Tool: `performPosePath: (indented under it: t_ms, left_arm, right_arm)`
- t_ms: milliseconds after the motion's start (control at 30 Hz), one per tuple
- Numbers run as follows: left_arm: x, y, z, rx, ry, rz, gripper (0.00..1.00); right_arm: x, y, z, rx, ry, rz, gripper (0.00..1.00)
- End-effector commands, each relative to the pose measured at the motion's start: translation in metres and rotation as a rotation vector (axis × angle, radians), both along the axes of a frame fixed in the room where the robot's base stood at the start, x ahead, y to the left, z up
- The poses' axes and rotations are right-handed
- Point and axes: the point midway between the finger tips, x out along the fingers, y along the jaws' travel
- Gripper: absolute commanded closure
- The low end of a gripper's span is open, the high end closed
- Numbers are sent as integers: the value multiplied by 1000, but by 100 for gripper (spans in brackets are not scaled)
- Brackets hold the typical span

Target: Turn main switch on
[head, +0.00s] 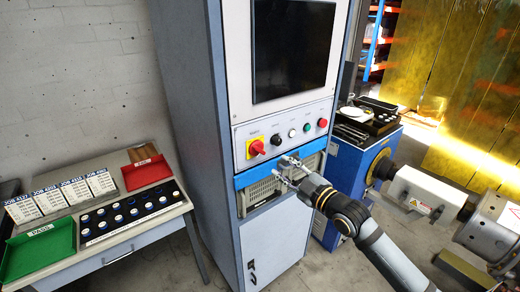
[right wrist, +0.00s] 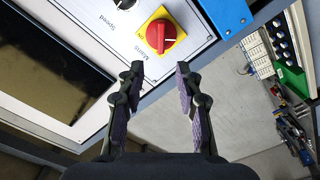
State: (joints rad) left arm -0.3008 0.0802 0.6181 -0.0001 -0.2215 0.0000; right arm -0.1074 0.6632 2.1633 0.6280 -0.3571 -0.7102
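The main switch (head: 257,147) is a red rotary knob on a yellow square plate, at the left end of the grey control panel (head: 284,133). In the right wrist view the red knob (right wrist: 161,36) is close and labelled "Mains". My right gripper (head: 288,169) is in front of the cabinet, below and right of the knob in the head view, apart from it. In the right wrist view its two fingers (right wrist: 160,72) are spread with nothing between them, and the knob appears just beyond the gap. My left gripper is not in view.
A black knob, a white button, a green button and a red button (head: 323,122) sit along the panel, below a dark screen (head: 292,48). A blue strip (head: 250,177) runs under it. A side table with a green tray (head: 38,250) and red tray (head: 147,172) stands left.

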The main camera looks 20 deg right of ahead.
Motion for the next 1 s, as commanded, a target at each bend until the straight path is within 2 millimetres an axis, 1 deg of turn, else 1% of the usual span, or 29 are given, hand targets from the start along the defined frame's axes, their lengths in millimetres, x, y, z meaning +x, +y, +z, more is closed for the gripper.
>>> performPosePath:
  t_ms: [33,100,167,233,267,333,400,500,567,700,800,933,1000]
  left_arm:
    - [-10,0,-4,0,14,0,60]
    - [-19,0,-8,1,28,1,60]
    - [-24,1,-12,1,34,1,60]
    - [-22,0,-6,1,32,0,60]
    - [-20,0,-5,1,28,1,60]
    - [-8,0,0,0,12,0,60]
    - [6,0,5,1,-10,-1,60]
    - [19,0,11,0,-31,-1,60]
    - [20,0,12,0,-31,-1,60]
    - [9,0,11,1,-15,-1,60]
    - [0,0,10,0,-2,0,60]
    - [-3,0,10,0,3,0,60]
    - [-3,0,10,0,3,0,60]
  right_arm:
    - [5,1,0,8,-3,-4,65]
    - [14,4,-1,12,-3,-6,65]
    - [23,10,-1,13,-4,3,65]
    - [36,12,3,14,-1,-3,65]
    - [41,15,3,14,-1,-1,65]
    - [55,20,5,14,-1,0,65]
    - [68,25,4,12,1,0,65]
    - [82,30,3,9,2,0,65]
    - [88,32,2,8,1,0,65]
    - [94,35,1,4,1,0,65]
    - [95,35,0,3,2,1,65]
    - [94,35,0,3,1,0,65]
    - [94,35,0,3,1,0,75]
